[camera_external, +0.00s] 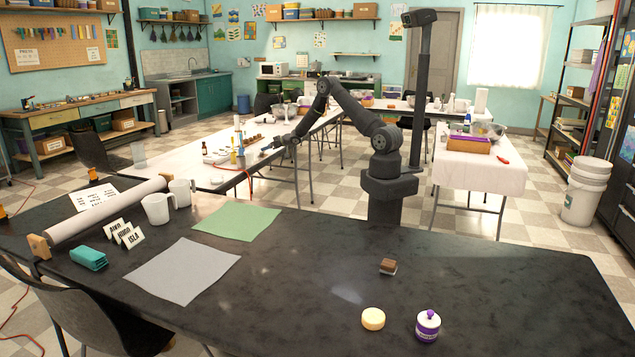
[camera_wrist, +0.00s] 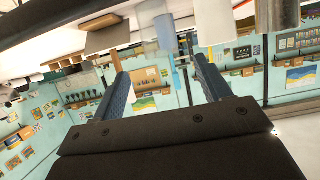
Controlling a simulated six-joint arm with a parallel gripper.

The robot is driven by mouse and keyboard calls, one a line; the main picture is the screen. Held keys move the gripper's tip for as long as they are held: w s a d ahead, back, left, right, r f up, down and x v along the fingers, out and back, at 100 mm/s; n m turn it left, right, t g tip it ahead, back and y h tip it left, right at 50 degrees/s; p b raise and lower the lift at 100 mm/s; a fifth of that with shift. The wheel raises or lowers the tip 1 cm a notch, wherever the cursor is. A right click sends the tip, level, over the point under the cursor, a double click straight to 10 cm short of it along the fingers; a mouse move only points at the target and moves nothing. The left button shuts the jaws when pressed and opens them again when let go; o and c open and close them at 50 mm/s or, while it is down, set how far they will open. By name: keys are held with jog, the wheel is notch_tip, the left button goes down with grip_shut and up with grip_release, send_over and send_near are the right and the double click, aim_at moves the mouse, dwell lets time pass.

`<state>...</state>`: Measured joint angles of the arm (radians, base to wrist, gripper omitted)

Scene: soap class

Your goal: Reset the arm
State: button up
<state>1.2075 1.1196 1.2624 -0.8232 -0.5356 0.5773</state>
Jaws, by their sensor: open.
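My arm (camera_external: 352,110) stands at the far edge of the dark table, bent at the elbow and reaching up and to the left. My gripper (camera_external: 267,148) hangs in the air past that edge, small against the white table behind. In the wrist view, the two blue-grey fingers of my gripper (camera_wrist: 160,70) are spread apart with nothing held between them. That view is strongly tilted and shows the far walls and shelves.
A green sheet (camera_external: 236,221) and a grey sheet (camera_external: 183,271) lie flat on the dark table (camera_external: 300,300). White mugs (camera_external: 157,209), name cards (camera_external: 127,235), a teal stapler (camera_external: 89,258) and a white roll (camera_external: 107,209) are at left. The table's middle is clear.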

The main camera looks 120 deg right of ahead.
aim_at(259, 151)
jog(key=x, duration=1)
jog(key=shift+w+d+f, duration=0.1)
jog(key=shift+f, duration=0.1)
jog(key=s+r, duration=1.2)
jog(key=w+a+n+t+y, duration=0.3)
jog(key=w+a+n, duration=0.1)
jog(key=w+a, duration=1.55)
jog(key=w+a+n+y, duration=0.1)
jog(key=w+a, duration=0.5)
jog(key=a, duration=0.6)
jog(key=w+a+n+y, duration=0.2)
jog(key=w+a, duration=0.4)
jog(key=a, duration=0.6)
jog(key=shift+w+f+t+y, duration=0.4)
jog(key=shift+y, duration=0.4)
